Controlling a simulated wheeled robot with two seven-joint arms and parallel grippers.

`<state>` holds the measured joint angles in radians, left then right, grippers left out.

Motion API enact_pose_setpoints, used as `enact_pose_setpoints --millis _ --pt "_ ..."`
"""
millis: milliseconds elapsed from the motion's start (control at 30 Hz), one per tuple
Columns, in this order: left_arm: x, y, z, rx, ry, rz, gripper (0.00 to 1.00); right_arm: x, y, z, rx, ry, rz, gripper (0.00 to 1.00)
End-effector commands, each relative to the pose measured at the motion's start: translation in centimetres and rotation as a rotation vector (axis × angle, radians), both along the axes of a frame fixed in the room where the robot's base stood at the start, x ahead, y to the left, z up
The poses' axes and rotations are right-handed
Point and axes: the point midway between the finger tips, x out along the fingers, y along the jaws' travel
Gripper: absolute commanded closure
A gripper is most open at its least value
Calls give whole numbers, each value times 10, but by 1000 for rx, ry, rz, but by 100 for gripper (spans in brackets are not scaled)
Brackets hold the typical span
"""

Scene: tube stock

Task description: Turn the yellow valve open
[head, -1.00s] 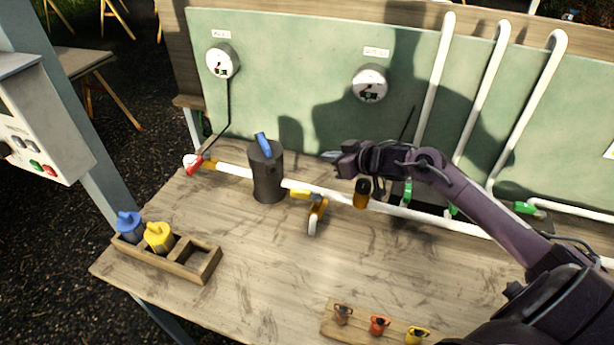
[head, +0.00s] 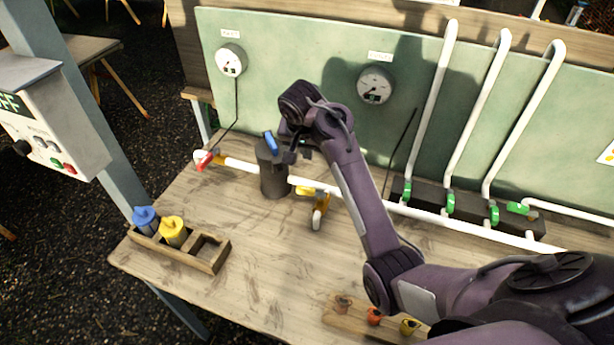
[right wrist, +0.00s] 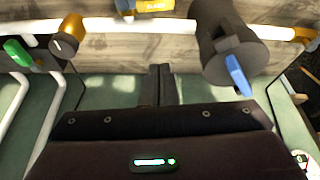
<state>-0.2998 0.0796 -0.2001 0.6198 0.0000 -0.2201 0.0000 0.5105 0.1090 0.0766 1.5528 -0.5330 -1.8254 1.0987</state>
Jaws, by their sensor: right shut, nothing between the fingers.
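The yellow valve (head: 320,210) sits on the white pipe (head: 240,166) along the back of the table. In the right wrist view only a yellow part with dark lettering (right wrist: 155,6) shows at the top edge. My right gripper (head: 292,156) is shut and empty, close to the dark cylinder (head: 272,180) with a blue handle, left of and behind the valve. My left gripper is out of view.
The blue handle (right wrist: 238,76) is close beside the fingers. A red-handled valve (head: 205,160) is at the pipe's left end. Green valves (head: 450,204) stand on a dark block at right. Gauges (head: 375,85) hang on the green panel. A wooden rack (head: 220,262) stands front left.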

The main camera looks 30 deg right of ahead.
Motion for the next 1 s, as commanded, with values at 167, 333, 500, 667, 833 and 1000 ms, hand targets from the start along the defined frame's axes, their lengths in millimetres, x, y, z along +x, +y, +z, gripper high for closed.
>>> enact_pose_setpoints --millis 167,333,500,667,833,1000 --pt "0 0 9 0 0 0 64 6 -8 -27 -4 6 0 100" --pt "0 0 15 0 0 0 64 15 -16 -61 -5 6 1 100" --pt "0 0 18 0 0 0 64 23 -24 -90 -5 3 -1 100" --pt "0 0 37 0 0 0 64 4 -6 -86 -2 1 3 100" --pt "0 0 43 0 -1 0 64 -6 3 -88 -3 0 3 100" --pt "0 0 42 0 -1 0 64 -8 5 -90 -2 -1 1 100"
